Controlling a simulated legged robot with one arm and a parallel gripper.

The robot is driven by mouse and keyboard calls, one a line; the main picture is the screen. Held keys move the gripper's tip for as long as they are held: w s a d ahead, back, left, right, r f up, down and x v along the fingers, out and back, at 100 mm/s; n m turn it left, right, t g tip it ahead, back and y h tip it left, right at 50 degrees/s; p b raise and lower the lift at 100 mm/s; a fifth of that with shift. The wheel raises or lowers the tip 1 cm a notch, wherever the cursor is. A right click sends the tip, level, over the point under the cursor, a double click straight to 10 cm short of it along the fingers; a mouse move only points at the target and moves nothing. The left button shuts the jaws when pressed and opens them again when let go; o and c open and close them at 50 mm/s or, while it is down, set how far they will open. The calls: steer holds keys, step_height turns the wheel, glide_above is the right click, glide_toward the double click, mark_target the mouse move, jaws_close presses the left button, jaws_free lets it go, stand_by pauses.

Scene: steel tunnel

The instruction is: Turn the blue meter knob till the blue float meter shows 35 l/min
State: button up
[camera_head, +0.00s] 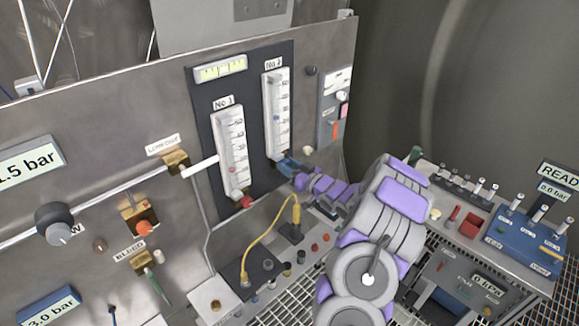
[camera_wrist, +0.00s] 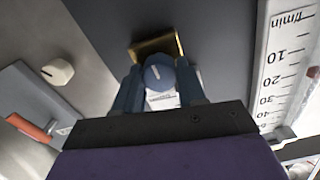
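The blue float meter, labelled No 2 (camera_head: 275,120), stands upright on a dark panel in the head view. A small bluish float shows in its upper part, but I cannot read its exact value. The blue meter knob (camera_wrist: 158,74) shows in the wrist view, with a pale pointer line on its face and a brass plate behind it. My gripper (camera_wrist: 160,88) has one finger on each side of the knob, seemingly touching it. In the head view my gripper (camera_head: 287,166) is at the foot of this meter and covers most of the knob.
Meter No 1 (camera_head: 232,150), with a red knob (camera_head: 246,202), stands close to the left; its scale also shows in the wrist view (camera_wrist: 285,70). A switch panel with an orange lever (camera_head: 334,130) is on the right. A yellow cable (camera_head: 270,235) arches below.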

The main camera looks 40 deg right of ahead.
steer(key=c, duration=0.5)
steer(key=shift+d, duration=0.1)
steer(key=shift+n, duration=0.3)
steer(key=o, duration=1.1)
steer(key=shift+d, duration=0.1)
steer(key=shift+s, duration=0.15)
steer(key=shift+s, duration=0.3)
steer(key=s, duration=0.5)
steer(key=s+d, duration=0.1)
steer(key=s, duration=1)
steer(key=shift+s+d+f, duration=0.1)
steer(key=shift+s+d, duration=0.1)
